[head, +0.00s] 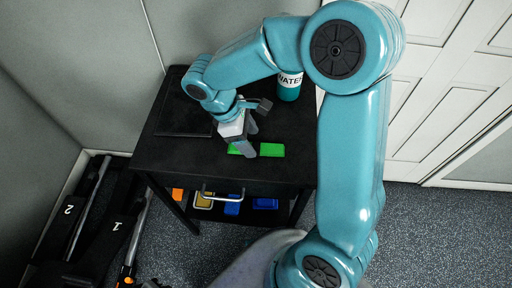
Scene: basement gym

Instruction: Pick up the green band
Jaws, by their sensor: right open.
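The green band (271,150) lies flat on the black table (183,163), near its front half. Part of the green shows on both sides of a gripper finger, which hides the middle. My right gripper (258,128) is open, with one finger over the green band and the other farther back to the right. I cannot tell whether the finger touches the band. My left gripper is not in view.
A teal water bottle (289,90) stands at the table's back right, close to my arm. A dark flat item (184,118) lies on the left of the tabletop. Colored items, including a blue one (233,206), sit on the shelf below. A white paneled door (450,90) is at right.

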